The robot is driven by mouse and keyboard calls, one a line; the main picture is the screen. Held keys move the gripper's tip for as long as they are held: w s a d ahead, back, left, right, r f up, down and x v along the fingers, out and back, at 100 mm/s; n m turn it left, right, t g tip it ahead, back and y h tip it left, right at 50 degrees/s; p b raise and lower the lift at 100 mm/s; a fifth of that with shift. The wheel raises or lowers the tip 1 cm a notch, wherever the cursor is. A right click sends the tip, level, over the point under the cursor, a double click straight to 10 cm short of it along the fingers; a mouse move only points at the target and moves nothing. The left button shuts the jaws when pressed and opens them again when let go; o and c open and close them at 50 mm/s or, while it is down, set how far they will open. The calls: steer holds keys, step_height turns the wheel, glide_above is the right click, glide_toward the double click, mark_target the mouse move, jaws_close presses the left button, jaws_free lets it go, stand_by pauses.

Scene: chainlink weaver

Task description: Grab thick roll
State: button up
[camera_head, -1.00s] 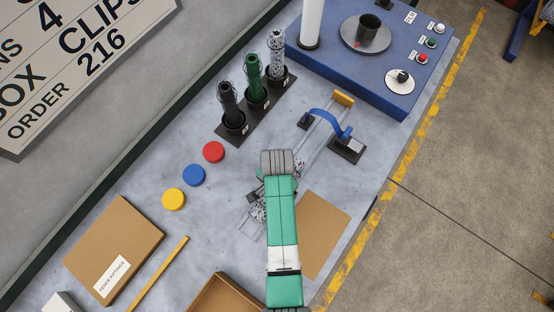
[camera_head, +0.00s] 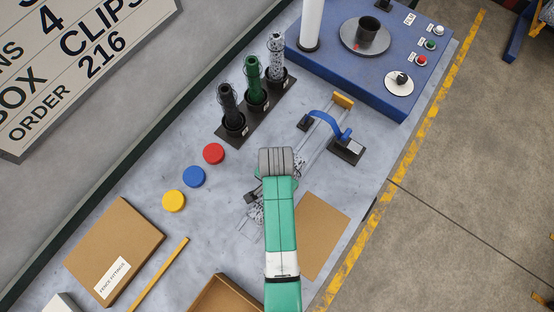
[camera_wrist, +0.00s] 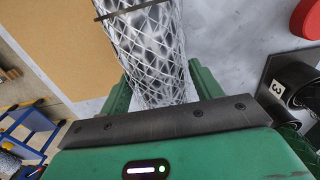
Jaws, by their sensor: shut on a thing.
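The thick roll (camera_wrist: 150,45) is a cylinder of silver wire mesh, large in the wrist view, with a dark thin bar across its upper part. My gripper (camera_wrist: 160,88) has its green fingers on both sides of the roll's near end and is shut on it. In the head view my green and white arm hides most of the roll and the fingers. Only some grey mesh (camera_head: 257,214) shows at the arm's left edge. I cannot tell whether the roll is clear of the bench.
Black, green and speckled rolls stand in a dark rack (camera_head: 222,131). Red (camera_head: 213,153), blue (camera_head: 193,176) and yellow (camera_head: 173,201) discs lie left of the arm. A blue-handled fixture (camera_head: 327,120) and blue machine (camera_head: 345,72) are behind; a brown sheet (camera_head: 322,235) lies right.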

steer(key=s+a+r, duration=0.1)
steer(key=s+a, duration=0.2)
steer(key=s, duration=1.2)
